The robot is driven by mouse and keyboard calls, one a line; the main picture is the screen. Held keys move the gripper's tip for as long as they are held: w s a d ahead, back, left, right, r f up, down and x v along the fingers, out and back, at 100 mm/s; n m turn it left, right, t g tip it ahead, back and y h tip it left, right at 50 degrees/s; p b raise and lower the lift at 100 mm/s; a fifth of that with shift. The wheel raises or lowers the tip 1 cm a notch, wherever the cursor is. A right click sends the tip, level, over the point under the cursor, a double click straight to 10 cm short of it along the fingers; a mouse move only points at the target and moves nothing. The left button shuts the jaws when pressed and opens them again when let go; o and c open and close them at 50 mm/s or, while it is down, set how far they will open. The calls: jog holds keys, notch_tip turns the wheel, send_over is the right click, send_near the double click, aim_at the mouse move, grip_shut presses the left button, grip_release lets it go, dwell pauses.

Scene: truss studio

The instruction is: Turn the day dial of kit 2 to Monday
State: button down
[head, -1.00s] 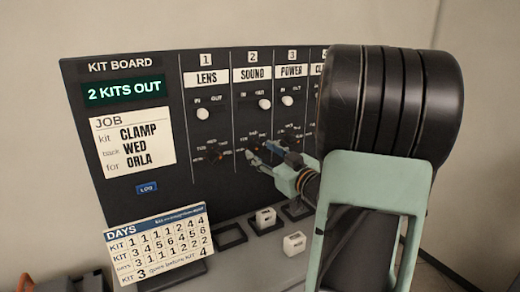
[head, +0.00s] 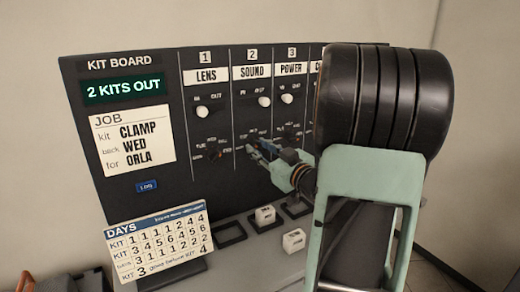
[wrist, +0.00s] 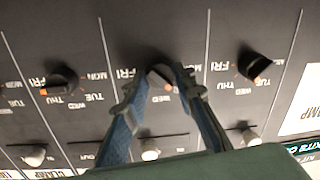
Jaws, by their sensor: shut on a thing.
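The kit board (head: 130,210) is a dark panel with numbered columns. The kit 2 column, labelled SOUND (head: 252,72), has its day dial low down, mostly hidden by my gripper (head: 254,150) in the head view. In the wrist view, which looks upside down, my gripper (wrist: 162,72) has its two blue fingers on either side of the kit 2 dial (wrist: 158,78), shut on it. FRI shows left of this dial, WED below it and MON at its right. Its pointer's exact direction is hard to tell.
The neighbouring dials are kit 1's (wrist: 257,68) and kit 3's (wrist: 62,78), close on either side. White switches sit above the dials, kit 2's (head: 264,101) at OUT. A DAYS card (head: 158,240) and small white blocks (head: 293,240) stand on the ledge.

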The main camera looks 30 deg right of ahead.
jog(key=shift+f+b, duration=0.1)
jog(key=shift+b, duration=0.35)
jog(key=n+b, duration=0.4)
jog(key=shift+a+f+b, duration=0.1)
jog(key=shift+f+b, duration=0.05)
jog(key=shift+b, duration=0.25)
jog(key=n+b, duration=0.3)
jog(key=shift+b, duration=0.4)
jog(key=shift+n+b, duration=0.5)
jog(key=shift+n, duration=0.2)
jog(key=shift+r+g, duration=0.25)
jog(key=shift+g, duration=0.05)
jog(key=c, duration=1.6)
grip_release()
jog(key=shift+r, duration=0.1)
